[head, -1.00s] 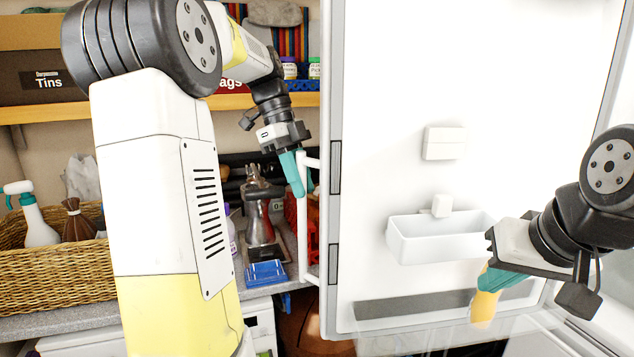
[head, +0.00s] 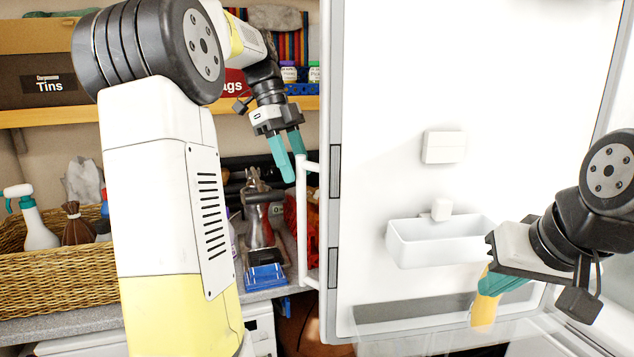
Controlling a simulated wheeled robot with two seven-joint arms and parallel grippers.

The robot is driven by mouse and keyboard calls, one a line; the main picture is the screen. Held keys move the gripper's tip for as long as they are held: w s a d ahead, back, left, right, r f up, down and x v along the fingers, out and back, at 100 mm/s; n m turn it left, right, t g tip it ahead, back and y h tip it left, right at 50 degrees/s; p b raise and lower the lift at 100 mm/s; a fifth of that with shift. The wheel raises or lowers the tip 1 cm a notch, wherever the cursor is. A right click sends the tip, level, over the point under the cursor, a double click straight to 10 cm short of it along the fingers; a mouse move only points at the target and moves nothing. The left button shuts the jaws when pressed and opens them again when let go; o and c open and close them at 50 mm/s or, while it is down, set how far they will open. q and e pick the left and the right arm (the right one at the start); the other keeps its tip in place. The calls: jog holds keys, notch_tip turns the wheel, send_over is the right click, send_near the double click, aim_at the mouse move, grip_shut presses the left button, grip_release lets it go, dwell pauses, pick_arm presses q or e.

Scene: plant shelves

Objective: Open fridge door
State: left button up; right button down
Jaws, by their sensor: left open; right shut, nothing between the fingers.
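The white fridge door (head: 375,90) stands swung open, its inner face toward me. Its white vertical handle (head: 302,225) is on the left edge, facing away from the interior. My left gripper (head: 287,167) has its teal fingers spread beside the top of the handle. One finger lies close to the handle's upper bend; I cannot tell if it touches. My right gripper (head: 483,300) is shut and empty, low in front of the door's inner side, below and right of the door bin.
A white door bin (head: 440,250) sticks out from the door's inner face. A wicker basket (head: 55,285) with a spray bottle (head: 35,222) stands on the counter at left. A blue object (head: 265,277) lies behind the handle. Shelves with boxes are above.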

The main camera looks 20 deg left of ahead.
pick_arm(q)
jog(key=shift+v, duration=1.65)
jog(key=s+d+f+n+t+y, duration=0.1)
jog(key=s+d+f+n+t, duration=0.2)
jog(key=s+f+n, duration=0.3)
jog(key=s+d+f+n+t+y, duration=0.1)
jog(key=s+d+f+n+t, duration=0.3)
jog(key=s+f+n, duration=0.3)
jog(key=s+d+n, duration=0.1)
jog(key=s+n, duration=0.3)
jog(key=n, duration=0.4)
jog(key=shift+d+t, duration=0.2)
jog(key=shift+t, duration=0.1)
jog(key=shift+d+f, duration=0.1)
jog(key=shift+c, duration=0.5)
